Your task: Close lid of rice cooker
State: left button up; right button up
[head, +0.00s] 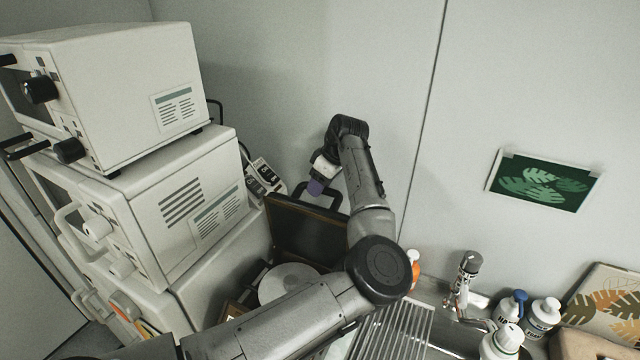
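The rice cooker's dark lid (305,232) stands raised in the middle of the head view. Below it the round pale inside of the rice cooker (288,281) shows, partly hidden by my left arm. My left gripper (317,190) is at the upper edge of the lid, on the wall side, pointing down. A dark loop shows at its fingers; I cannot tell whether it is part of the gripper or of the lid. I cannot tell whether the fingers touch the lid or how far apart they are. My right gripper is not in view.
White stacked appliances (150,200) stand close on the left. A wall outlet with plugs (264,177) is behind the cooker. A metal drying rack (385,332), a faucet (463,285) and several bottles (508,335) are at the right. The grey wall is close behind.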

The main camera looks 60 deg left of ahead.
pick_arm(q)
grip_shut()
jog(key=shift+s, duration=0.1)
dwell(0.3)
